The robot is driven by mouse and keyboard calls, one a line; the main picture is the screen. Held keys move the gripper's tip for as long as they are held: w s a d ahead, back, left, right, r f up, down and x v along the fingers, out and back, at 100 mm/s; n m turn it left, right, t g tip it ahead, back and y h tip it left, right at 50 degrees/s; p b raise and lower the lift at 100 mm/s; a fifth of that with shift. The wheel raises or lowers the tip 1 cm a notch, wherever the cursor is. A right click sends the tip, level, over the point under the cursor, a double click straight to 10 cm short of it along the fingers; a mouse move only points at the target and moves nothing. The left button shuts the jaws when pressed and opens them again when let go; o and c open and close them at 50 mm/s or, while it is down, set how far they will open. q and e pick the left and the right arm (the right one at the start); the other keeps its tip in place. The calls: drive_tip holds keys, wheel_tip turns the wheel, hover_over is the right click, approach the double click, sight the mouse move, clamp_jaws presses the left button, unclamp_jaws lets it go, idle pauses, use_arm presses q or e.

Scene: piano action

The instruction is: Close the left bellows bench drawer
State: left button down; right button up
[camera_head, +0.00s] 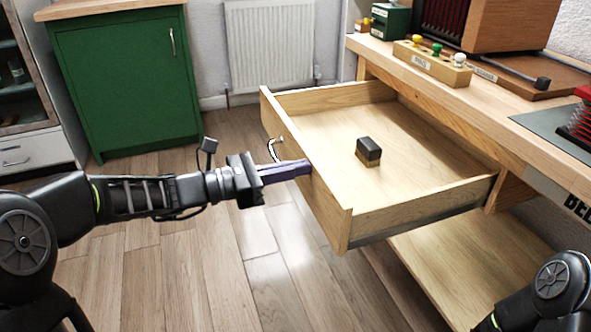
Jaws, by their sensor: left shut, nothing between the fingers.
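The bellows bench drawer (330,222) is a pale wooden drawer that stands pulled far out from under the bench top. A curved metal handle (273,149) sits on its front panel. A small dark block with a tan lower part (368,152) lies inside it. My left gripper (308,168) is shut and empty, with its fingertips at the outer face of the drawer front, to the right of the handle. I cannot tell whether they touch the wood. Of my right arm only a dark link shows at the bottom right; its gripper is out of view.
The wooden bench top (480,108) holds a rack with coloured knobs (432,62), a green box (390,21) and a red bellows piece (580,120). A lower shelf (470,265) lies under the drawer. A green cabinet (125,85) and a radiator (270,45) stand behind. The floor before the drawer is clear.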

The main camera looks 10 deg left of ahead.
use_arm(q)
drive_tip(key=shift+w+d, duration=0.1)
idle(0.3)
